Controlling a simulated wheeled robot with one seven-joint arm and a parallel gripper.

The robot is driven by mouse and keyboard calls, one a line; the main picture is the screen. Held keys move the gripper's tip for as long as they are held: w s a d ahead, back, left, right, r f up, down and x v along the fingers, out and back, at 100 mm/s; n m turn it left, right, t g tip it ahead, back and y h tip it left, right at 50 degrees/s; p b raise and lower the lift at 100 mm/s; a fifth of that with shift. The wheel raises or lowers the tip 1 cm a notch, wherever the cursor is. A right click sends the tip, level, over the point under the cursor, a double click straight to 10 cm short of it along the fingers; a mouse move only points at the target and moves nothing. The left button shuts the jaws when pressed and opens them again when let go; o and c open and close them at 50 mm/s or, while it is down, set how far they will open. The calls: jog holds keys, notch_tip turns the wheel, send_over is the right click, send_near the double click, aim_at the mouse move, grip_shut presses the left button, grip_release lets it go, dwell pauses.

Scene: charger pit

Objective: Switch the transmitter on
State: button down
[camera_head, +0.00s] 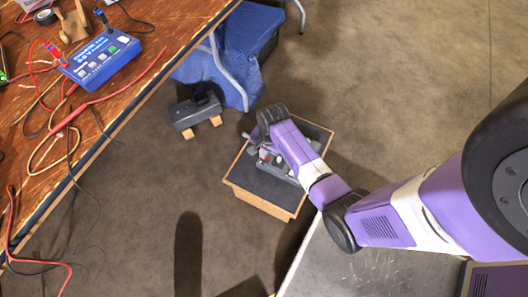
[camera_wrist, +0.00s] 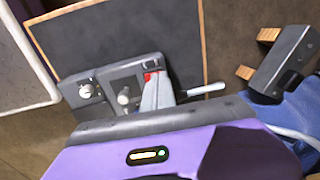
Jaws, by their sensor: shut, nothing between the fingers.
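The transmitter is a grey unit (camera_head: 281,170) on a dark-topped wooden box on the floor. In the wrist view the transmitter (camera_wrist: 108,76) shows a round silver knob, a short stick and a silver rod out to the right. My gripper (camera_wrist: 152,82) is over it, with its light grey fingers shut and empty. A small red part (camera_wrist: 149,76) shows right at the fingertips; I cannot tell whether they touch it. My wrist hides the near side of the transmitter, and my arm covers part of it in the head view.
The wooden box (camera_head: 246,202) has bare dark surface around the transmitter. A dark grey device (camera_head: 195,111) on wooden blocks stands on the floor nearby, beside a blue cloth (camera_head: 222,75). A wooden table (camera_head: 130,45) at upper left holds a blue unit (camera_head: 100,58) and loose cables.

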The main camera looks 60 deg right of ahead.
jog(key=shift+w+f, duration=0.1)
jog(key=shift+w, duration=0.05)
jog(key=shift+f, duration=0.3)
jog(key=shift+s+p, duration=0.25)
jog(key=shift+p, duration=0.1)
jog(key=shift+s+f+p, duration=0.1)
jog(key=shift+s+p, duration=0.45)
jog(key=shift+s, duration=0.3)
notch_tip(320, 180, up, 15)
jog(key=p, duration=0.8)
jog(key=shift+s+d+f, duration=0.15)
jog(key=shift+s+f, duration=0.05)
jog(key=shift+s, duration=0.25)
jog(key=shift+w, duration=0.1)
